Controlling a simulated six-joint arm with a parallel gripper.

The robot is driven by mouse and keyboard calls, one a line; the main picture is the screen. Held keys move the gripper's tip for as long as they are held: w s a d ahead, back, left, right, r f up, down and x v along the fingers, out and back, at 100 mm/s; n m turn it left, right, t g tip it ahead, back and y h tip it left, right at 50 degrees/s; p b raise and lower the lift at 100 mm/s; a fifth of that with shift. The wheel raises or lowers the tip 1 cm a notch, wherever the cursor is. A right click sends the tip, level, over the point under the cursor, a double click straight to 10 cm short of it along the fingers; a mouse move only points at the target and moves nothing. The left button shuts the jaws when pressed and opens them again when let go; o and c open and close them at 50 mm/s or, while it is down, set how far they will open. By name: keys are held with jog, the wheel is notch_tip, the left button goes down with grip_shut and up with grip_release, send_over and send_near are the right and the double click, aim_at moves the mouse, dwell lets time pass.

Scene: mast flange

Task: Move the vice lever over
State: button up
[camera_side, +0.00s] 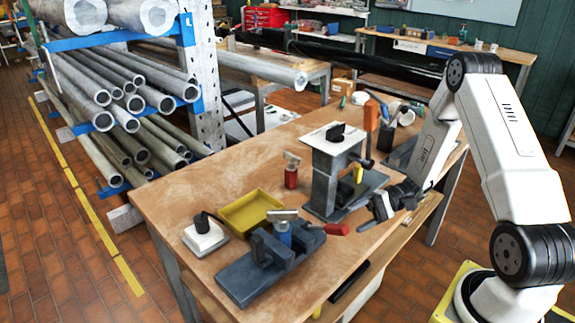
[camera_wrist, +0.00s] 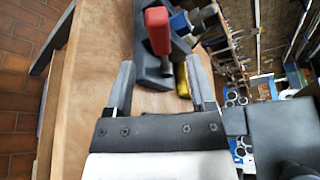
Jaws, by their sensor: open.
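The vice (camera_side: 245,275) is a dark blue-grey block on the front of the wooden table in the side view, and part of it shows in the wrist view (camera_wrist: 147,62). Its lever has a red handle (camera_side: 336,229) that points right, toward my gripper. My gripper (camera_side: 371,211) is open and empty, just right of the handle, with a small gap in the side view. Its two fingers stand apart in the wrist view (camera_wrist: 160,75).
A grey stand (camera_side: 325,190) with a white top is close behind my gripper. A yellow tray (camera_side: 250,211), a white block with a black knob (camera_side: 205,237) and a red-bodied tool (camera_side: 291,176) stand around the vice. The table's front-left surface is bare.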

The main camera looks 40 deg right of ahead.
aim_at(337, 230)
jog(key=shift+x, duration=3.45)
grip_shut()
